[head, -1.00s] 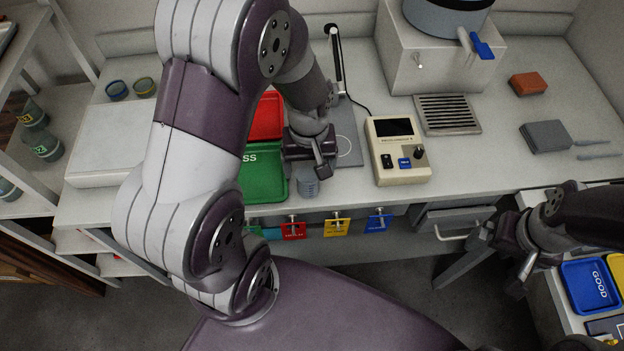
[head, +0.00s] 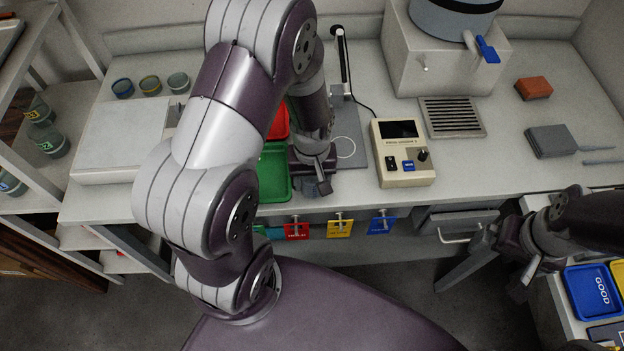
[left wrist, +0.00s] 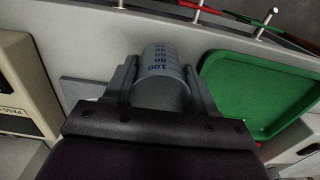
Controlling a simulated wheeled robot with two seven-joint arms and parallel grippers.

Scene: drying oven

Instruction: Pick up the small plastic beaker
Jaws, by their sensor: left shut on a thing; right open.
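The small plastic beaker (left wrist: 161,75) is grey and translucent with blue volume marks. In the left wrist view it sits between the two fingers of my left gripper (left wrist: 160,88), which is shut on it. In the head view my left gripper (head: 318,187) is low over the front of the bench, just right of the green tray. The beaker is hidden there by the gripper and arm. I cannot tell whether it is clear of the bench top. My right gripper (head: 518,288) is open and empty at the lower right, away from the beaker.
The green tray (head: 274,172) is close left of my left gripper. A beige meter (head: 404,178) stands to the right. Colored tags (head: 340,227) hang along the bench front. A blue tray (head: 592,290) lies near my right gripper. Three small round dishes (head: 150,85) stand at back left.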

